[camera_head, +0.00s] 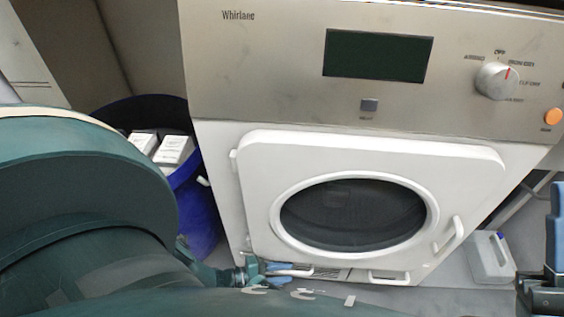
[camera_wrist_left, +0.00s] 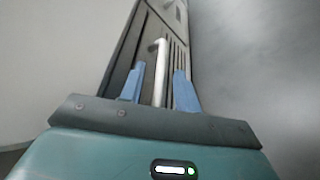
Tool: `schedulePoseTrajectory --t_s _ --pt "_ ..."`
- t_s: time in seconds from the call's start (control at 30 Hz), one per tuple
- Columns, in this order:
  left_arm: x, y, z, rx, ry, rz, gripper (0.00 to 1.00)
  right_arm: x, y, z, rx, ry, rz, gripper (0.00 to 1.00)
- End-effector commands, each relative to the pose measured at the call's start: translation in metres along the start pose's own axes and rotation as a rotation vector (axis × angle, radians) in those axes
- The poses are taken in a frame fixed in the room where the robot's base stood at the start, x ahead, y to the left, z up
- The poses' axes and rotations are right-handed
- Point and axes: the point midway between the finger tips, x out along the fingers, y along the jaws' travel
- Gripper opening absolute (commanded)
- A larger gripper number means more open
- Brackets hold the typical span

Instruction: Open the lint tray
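The dryer (camera_head: 215,165) is white with a steel control panel, and its round-windowed door (camera_head: 260,165) is shut. Low on its front, below the door, is a slotted strip (camera_head: 327,273), likely the lint tray front. A pale bar handle (camera_head: 302,273) sits at its left end. My left gripper (camera_head: 277,268) is at that handle. In the left wrist view, its blue fingers (camera_wrist_left: 158,90) stand apart on either side of the handle bar (camera_wrist_left: 160,72), with gaps visible. My right gripper (camera_head: 553,235) is partly in view at the right edge; its opening cannot be made out.
A second white handle (camera_head: 388,280) is low on the dryer, further right. A blue bin (camera_head: 203,215) with white boxes (camera_head: 173,151) stands left of the dryer. A grey-white container (camera_head: 488,260) stands on the floor at right. My left arm covers the lower left.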

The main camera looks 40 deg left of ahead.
Motion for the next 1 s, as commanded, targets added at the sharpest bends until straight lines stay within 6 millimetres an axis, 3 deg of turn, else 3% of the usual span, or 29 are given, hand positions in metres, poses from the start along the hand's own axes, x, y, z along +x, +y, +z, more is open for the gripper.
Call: schedulePoseTrajectory --t_s 0.23,0.63,1.0 --pt "0.0003 0.0001 -0.0001 0.0 0.001 0.0 0.32 0.0001 0.0003 -0.0004 -0.002 0.001 -0.001 0.36" --pt "-0.0002 0.0 -0.0002 -0.001 0.001 0.0 0.0 0.0 0.0003 -0.0004 -0.002 0.001 -0.001 0.36" --pt "-0.0004 0.0 -0.0002 -0.001 0.001 0.0 0.0 0.0 0.0002 -0.0002 -0.002 0.0 -0.002 0.36"
